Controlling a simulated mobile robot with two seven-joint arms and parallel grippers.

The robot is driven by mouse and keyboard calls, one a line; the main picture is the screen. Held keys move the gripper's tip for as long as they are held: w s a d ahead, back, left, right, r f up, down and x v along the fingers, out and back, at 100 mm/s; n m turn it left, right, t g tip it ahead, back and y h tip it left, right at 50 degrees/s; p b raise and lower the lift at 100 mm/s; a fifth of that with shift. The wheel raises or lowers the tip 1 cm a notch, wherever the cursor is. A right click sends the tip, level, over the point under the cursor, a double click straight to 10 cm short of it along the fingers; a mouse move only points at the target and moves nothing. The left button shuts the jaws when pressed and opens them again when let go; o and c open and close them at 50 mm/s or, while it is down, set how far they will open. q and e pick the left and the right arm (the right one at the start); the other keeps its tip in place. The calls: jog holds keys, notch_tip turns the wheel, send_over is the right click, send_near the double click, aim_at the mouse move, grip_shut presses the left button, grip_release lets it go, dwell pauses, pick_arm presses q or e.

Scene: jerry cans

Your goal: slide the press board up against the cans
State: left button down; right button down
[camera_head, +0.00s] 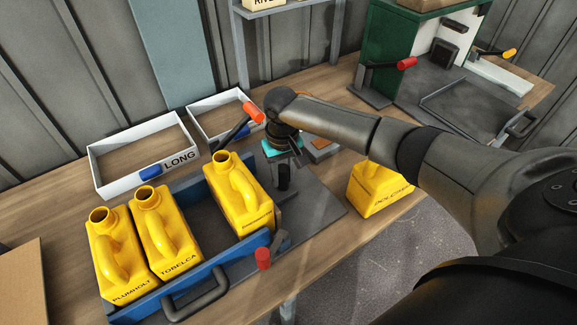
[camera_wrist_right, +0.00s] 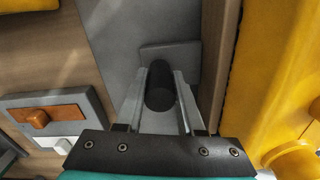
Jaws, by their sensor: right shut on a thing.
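Three yellow cans stand in the blue-walled tray (camera_head: 205,277) in the head view: a left can (camera_head: 112,254), a middle can (camera_head: 164,232) and a right can (camera_head: 238,197). A wide gap separates the middle and right cans. My right gripper (camera_head: 285,162) points down just right of the right can. In the right wrist view the gripper (camera_wrist_right: 163,80) is shut on the black round handle (camera_wrist_right: 160,88) of the press board. The board's upright panel (camera_wrist_right: 216,60) shows edge-on beside a yellow can (camera_wrist_right: 270,75). Whether they touch, I cannot tell. My left gripper is out of view.
Red-handled levers stand behind (camera_head: 255,112) and in front (camera_head: 264,258) of the tray. Another yellow can (camera_head: 375,190) stands to the right near the table edge. White bins (camera_head: 140,147) stand behind. A box with an orange button (camera_wrist_right: 40,118) is near the gripper.

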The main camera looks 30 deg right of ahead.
jog(key=shift+a, duration=0.15)
jog(key=c, duration=0.5)
grip_release()
notch_tip(320, 180, up, 15)
jog(key=p, duration=0.3)
jog(key=shift+r, duration=0.15)
